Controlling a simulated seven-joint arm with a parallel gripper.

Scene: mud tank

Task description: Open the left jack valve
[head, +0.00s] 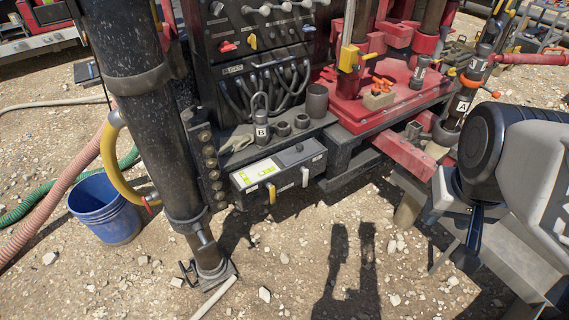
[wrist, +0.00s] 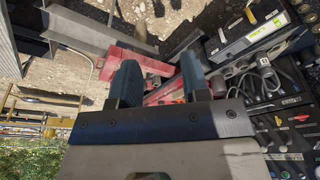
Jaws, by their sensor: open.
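A dark control box (head: 285,172) with a pale front panel and green labels juts out low at the front of the rig. Two small levers hang from its front: a yellow one (head: 271,193) at left and a white one (head: 305,177) at right. I cannot read which is the left jack valve. The box also shows at the upper right of the wrist view (wrist: 262,32), with the yellow lever (wrist: 250,14). My gripper (wrist: 162,75) is open and empty, its two dark fingers apart. It is well to the right of the box in the head view, touching neither lever.
A thick black jack leg (head: 150,110) stands left of the box, with a blue bucket (head: 105,207) and hoses beyond. A red platform (head: 385,95) and red beam (head: 405,155) lie between box and arm. Gravel in front of the box is open.

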